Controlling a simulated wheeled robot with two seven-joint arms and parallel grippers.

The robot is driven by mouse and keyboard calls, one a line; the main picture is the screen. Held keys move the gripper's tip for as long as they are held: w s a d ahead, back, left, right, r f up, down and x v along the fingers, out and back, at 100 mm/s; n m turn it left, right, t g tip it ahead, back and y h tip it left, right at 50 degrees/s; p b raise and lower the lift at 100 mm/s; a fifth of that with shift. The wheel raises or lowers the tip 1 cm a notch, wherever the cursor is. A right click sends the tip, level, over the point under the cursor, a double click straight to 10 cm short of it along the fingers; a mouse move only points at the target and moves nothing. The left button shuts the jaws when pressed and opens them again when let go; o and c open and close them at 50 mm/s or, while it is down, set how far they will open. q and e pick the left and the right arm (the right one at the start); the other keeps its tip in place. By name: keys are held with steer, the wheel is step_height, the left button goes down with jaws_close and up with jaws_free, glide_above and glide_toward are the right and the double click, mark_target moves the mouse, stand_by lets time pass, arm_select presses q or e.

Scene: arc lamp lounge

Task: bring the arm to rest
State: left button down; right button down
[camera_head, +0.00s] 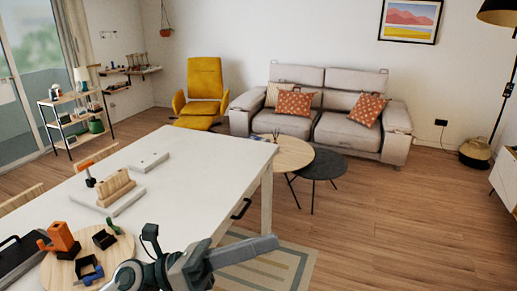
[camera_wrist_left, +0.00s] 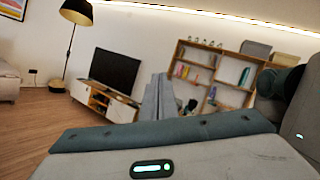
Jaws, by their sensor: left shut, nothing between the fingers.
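My left arm comes in at the bottom of the head view, beside the front edge of the white table (camera_head: 190,160). Its gripper (camera_head: 270,242) points to the right, past the table edge and over the striped rug and floor. The fingers are together with nothing between them. In the left wrist view the grey fingers of the left gripper (camera_wrist_left: 160,95) stand side by side, with the room behind them. My right gripper is in neither view.
On the table stand a round wooden board (camera_head: 58,270) with orange and black pieces, a wooden block rack (camera_head: 115,188) and a pale bar (camera_head: 149,161). A dark round side table (camera_head: 322,165) and a sofa (camera_head: 335,130) are beyond. Wooden floor (camera_head: 400,225) is clear at right.

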arm_select(q)
steer(key=w+a+f+n+t+y, duration=0.2)
steer(key=w+a+n+t+y, duration=0.3)
steer(key=n+t, duration=0.6)
steer(key=w+a+f+n+t+y, duration=0.2)
steer(key=w+a+n+t+y, duration=0.35)
steer(key=n, duration=0.85)
steer(key=s+a+f+n+g+y, duration=0.2)
steer(key=a+f+n+y, duration=0.35)
steer(key=f, duration=0.35)
steer(key=s+a+f+n+g+y, duration=0.25)
steer(key=a+f+n+y, duration=0.25)
steer(key=f+n, duration=0.25)
steer(key=s+a+f+n+g, duration=0.1)
steer(key=s+f+n+g, duration=0.4)
steer(key=s+f, duration=0.65)
steer(key=s+a+f+n+g, duration=0.15)
steer(key=s+f+g, duration=0.6)
steer(key=s, duration=0.75)
step_height(320, 180, down, 35)
steer(key=s+b, duration=0.1)
steer(key=b, duration=0.4)
steer(key=s+a+f+b, duration=0.1)
steer(key=s+f+b, duration=0.1)
steer(key=s+f, duration=0.7)
steer(key=s+a+f+g+b, duration=0.1)
steer(key=s+f+b, duration=0.2)
steer(key=s+f, duration=0.6)
step_height(320, 180, down, 5)
steer(key=shift+s+a+r, duration=0.15)
